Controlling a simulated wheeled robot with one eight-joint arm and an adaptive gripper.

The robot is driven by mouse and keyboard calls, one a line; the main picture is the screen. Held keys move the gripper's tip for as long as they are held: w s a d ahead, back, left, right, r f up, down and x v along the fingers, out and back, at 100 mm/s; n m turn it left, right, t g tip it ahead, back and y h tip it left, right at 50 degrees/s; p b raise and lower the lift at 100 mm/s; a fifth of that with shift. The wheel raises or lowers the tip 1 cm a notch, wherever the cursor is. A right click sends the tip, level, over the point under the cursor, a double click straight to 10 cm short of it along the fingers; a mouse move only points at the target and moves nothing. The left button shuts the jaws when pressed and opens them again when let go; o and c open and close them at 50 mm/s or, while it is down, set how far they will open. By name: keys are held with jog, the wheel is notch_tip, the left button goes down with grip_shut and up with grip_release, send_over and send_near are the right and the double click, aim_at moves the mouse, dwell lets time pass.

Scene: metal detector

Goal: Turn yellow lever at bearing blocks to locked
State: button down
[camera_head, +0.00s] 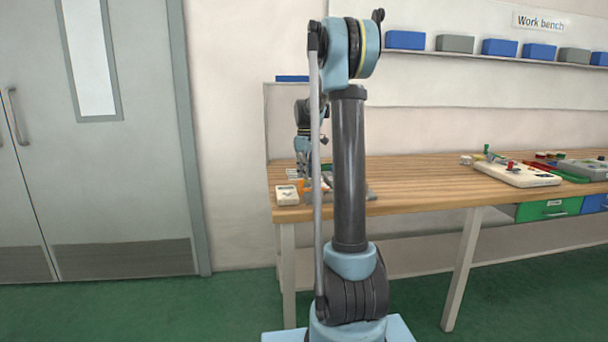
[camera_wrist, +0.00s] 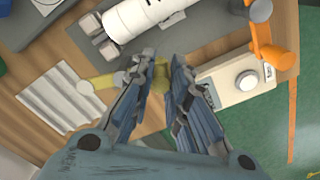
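In the wrist view my gripper (camera_wrist: 162,62) points down at the bench with its two fingers a small gap apart. Yellow shows between and just beyond the fingertips. A yellow lever-like part (camera_wrist: 101,81) also runs out to the left of the fingers. The fingers hide its middle, so I cannot tell whether they touch it or which way the whole lever points. Grey blocks (camera_wrist: 101,36) and a white cylinder (camera_wrist: 145,14) lie just beyond the fingertips. In the head view my gripper is small, low over the bench's left end, and partly hidden by my arm.
A white box with a round knob (camera_wrist: 247,82) and an orange arm-like part (camera_wrist: 266,42) stand close on the right. A ribbed pale plate (camera_wrist: 60,98) lies on the left. The wooden bench (camera_head: 430,178) is clear in the middle; a white board (camera_head: 515,174) stands farther right.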

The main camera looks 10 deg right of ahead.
jog(key=shift+a+m, duration=0.1)
jog(key=shift+m, duration=0.2)
jog(key=m, duration=0.1)
jog(key=a+m, duration=0.1)
jog(key=m, duration=0.1)
jog(key=shift+w+a+m, duration=0.15)
jog(key=shift+w+m, duration=0.15)
jog(key=shift+w, duration=0.1)
jog(key=m, duration=0.1)
jog(key=w+a+m, duration=0.1)
jog(key=m, duration=0.1)
jog(key=shift+m, duration=0.3)
jog(key=m, duration=0.1)
jog(key=w+m, duration=0.1)
jog(key=m, duration=0.1)
jog(key=shift+w+a, duration=0.1)
jog(key=shift+a, duration=0.25)
jog(key=shift+w+a+m, duration=0.1)
jog(key=shift+w+m, duration=0.25)
jog(key=shift+m, duration=0.7)
jog(key=shift+w+a+m, duration=0.1)
jog(key=shift+w+m, duration=0.25)
jog(key=shift+m, duration=0.7)
jog(key=c, duration=1.5)
grip_release()
